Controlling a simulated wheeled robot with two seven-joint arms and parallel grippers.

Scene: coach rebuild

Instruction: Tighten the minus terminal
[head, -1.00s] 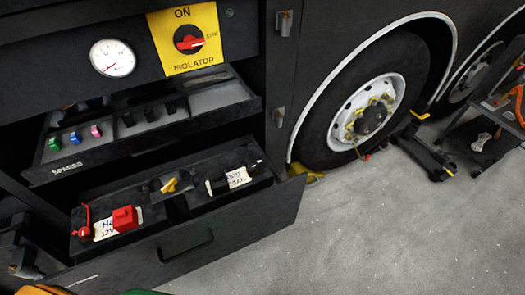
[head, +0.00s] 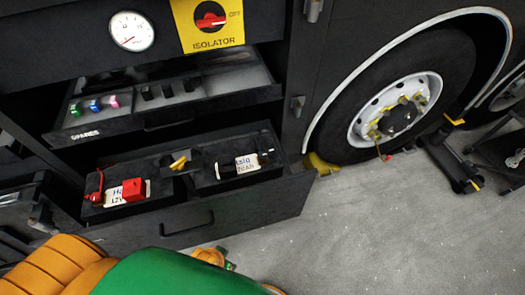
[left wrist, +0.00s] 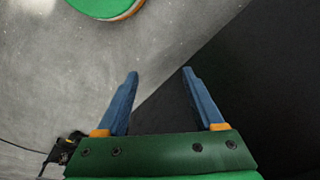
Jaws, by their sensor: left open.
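The open lower drawer (head: 255,208) holds two dark batteries with white labels. The right battery's label (head: 247,164) shows partly, and a dark terminal fitting (head: 265,157) stands at its right end. I take this for the minus terminal; its tightness is too small to tell. The left battery has a red cap (head: 134,189) and a red clamp (head: 95,185). A yellow lever (head: 180,162) sits between them. My left gripper (left wrist: 160,73) is open and empty in the left wrist view, over grey floor and a dark panel. My right gripper is not in view.
The spares drawer (head: 170,122) is open above, holding green, blue and pink pieces. The red isolator knob (head: 211,18) and a gauge (head: 132,31) are higher up. A wheel (head: 395,108) stands right. Grey floor (head: 360,230) is clear in front.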

